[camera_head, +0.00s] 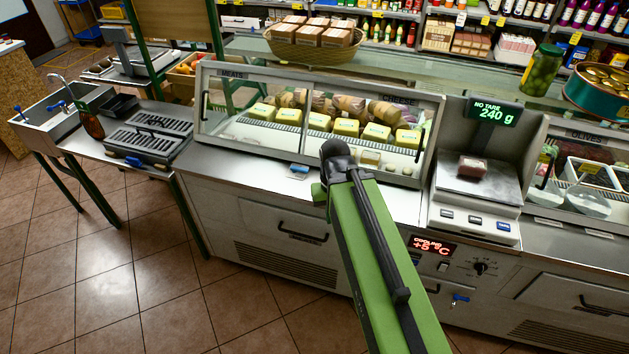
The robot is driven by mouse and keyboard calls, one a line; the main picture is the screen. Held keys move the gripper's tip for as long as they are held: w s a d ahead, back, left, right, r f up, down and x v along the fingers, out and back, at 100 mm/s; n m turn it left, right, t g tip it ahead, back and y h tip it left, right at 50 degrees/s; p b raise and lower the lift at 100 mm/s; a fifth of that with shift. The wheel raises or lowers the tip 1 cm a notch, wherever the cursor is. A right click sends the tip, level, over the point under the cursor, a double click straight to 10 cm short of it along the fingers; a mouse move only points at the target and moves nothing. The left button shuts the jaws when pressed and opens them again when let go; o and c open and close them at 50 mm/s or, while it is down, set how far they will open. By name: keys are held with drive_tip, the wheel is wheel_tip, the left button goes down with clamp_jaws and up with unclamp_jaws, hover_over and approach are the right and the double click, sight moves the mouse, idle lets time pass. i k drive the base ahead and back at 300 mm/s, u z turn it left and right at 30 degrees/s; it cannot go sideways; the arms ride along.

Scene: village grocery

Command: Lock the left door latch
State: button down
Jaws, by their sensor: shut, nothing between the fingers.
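A glass-fronted display case (262,88) marked MEATS and CHEESE stands on the counter, with yellow packs inside. A dark upright handle (206,104) shows at the left end of its glass, and another handle (419,134) at the right end. A small blue-and-white piece (299,170) sits at the counter front below the glass. I cannot tell whether it is a latch, or make out any latch's state. My green arm reaches up from the bottom, its dark joint in front of the case. My gripper does not show; the arm hides what lies beyond.
A scale (475,184) reading 240 g, with a small pack on it, stands right of the case. A drawer handle (302,236) and a blue tap (460,299) stick out from the counter front. A sink (62,106) stands at left. Tiled floor (80,280) is clear at lower left.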

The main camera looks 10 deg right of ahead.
sight(295, 168)
drive_tip(key=u, duration=0.2)
drive_tip(key=i, duration=0.9)
drive_tip(key=u, duration=5.4)
drive_tip(key=i, duration=0.1)
drive_tip(key=z, duration=2.25)
drive_tip(key=k, duration=0.15)
drive_tip(key=z, duration=0.8)
